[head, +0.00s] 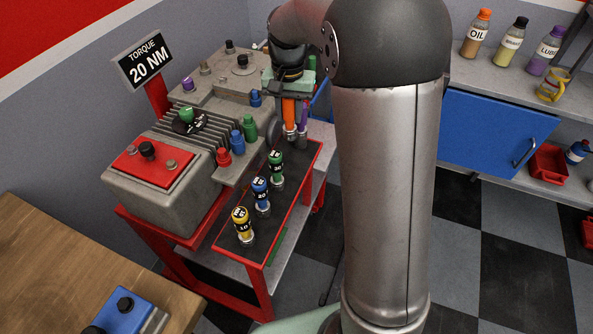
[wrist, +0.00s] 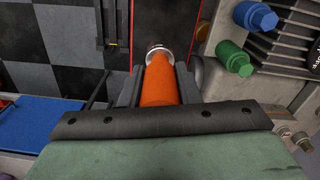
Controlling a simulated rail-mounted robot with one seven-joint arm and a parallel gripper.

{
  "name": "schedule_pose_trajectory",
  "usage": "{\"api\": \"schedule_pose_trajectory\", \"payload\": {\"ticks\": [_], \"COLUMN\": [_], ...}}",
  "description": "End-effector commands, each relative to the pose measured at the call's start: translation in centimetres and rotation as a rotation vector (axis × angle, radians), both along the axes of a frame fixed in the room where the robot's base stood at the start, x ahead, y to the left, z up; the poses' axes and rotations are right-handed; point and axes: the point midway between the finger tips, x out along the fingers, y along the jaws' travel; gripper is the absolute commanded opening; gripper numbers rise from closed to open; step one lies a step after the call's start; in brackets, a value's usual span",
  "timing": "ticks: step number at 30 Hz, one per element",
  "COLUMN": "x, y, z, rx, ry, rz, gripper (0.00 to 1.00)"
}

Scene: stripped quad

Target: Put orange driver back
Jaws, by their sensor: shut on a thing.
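The orange driver (head: 289,113) hangs upright below my gripper (head: 288,92) at the far end of the red-rimmed dark tray (head: 222,244). In the wrist view the orange driver (wrist: 160,84) sits between the two dark fingers of my gripper (wrist: 158,88), which are shut on it. Its silver collar points away from the palm, toward the tray. I cannot tell whether its lower end touches the tray.
Green (head: 276,164), blue (head: 261,191) and yellow (head: 242,221) drivers stand in a row on the tray. Left of it is a grey machine (head: 150,195) with coloured bolts and a torque sign (head: 149,62) reading 20 NM. A wooden table (head: 60,270) lies front left.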

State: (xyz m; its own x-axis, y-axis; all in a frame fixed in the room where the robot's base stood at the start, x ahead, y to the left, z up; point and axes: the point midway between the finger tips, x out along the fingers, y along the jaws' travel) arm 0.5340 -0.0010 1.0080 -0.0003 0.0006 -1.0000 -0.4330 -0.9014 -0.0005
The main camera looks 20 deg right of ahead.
Motion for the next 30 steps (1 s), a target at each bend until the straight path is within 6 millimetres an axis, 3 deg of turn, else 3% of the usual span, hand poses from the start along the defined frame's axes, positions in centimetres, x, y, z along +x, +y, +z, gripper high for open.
{"api": "schedule_pose_trajectory", "payload": {"ticks": [10, 17, 22, 30], "x": [-0.2, -0.2, -0.2, -0.2], "y": [0.0, 0.0, 0.0, 0.0], "z": [-5.3, -7.2, -9.7, -10.2], "rx": [0.000, 0.000, 0.000, 0.001], "ry": [0.003, 0.002, 0.004, 0.000], "rz": [-0.013, -0.012, -0.012, -0.012], "gripper": [0.02, 0.02, 0.02, 0.02]}}
